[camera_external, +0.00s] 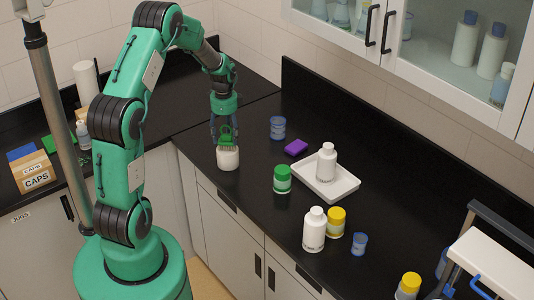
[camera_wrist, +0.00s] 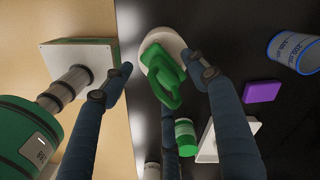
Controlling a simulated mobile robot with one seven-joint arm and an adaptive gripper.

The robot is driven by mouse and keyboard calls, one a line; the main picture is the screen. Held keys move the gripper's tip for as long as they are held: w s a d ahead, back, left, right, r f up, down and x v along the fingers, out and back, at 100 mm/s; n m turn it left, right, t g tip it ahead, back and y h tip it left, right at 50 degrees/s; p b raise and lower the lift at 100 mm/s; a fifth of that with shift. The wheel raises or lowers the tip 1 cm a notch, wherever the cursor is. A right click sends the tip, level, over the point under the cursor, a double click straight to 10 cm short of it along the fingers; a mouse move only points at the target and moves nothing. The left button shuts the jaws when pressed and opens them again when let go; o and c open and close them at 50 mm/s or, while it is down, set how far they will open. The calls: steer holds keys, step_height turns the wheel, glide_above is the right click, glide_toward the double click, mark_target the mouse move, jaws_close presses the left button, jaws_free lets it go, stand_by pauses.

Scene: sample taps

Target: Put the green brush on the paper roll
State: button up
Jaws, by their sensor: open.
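The green brush (camera_external: 226,139) sits bristles down on top of a short white paper roll (camera_external: 228,160), near the front edge of the black counter. In the wrist view the brush (camera_wrist: 160,75) shows between the fingers, with the pale roll (camera_wrist: 163,38) behind it. My gripper (camera_external: 225,131) is directly above the roll, its fingers around the brush's upper part. In the wrist view my gripper (camera_wrist: 157,63) is open, with fingers spread on either side of the brush. Whether a finger touches the brush is hard to tell.
Right of the roll stand a green-lidded jar (camera_external: 282,180), a purple sponge (camera_external: 296,147), a blue-labelled cup (camera_external: 278,128) and a white tray (camera_external: 338,190) with a white bottle (camera_external: 326,162). Another white upright cylinder (camera_external: 86,78) stands at the back left.

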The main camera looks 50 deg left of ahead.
mark_target(225, 136)
step_height(225, 136, up, 10)
stand_by(0.5)
stand_by(0.5)
steer(key=s+d+r+n+t, duration=0.1)
steer(key=s+d+r+n, duration=0.15)
steer(key=d+r, duration=0.75)
steer(key=s+d+r+n+t, duration=0.1)
steer(key=s+d+r, duration=0.3)
steer(key=d+r, duration=0.55)
steer(key=s+d+r+n+t, duration=0.1)
steer(key=s+d+r+n, duration=0.1)
steer(key=s+d, duration=0.7)
steer(key=s+d+r+n+t, duration=0.2)
steer(key=s+d+r+n, duration=0.1)
steer(key=s+d, duration=0.6)
steer(key=s, duration=0.3)
steer(key=shift+t, duration=0.3)
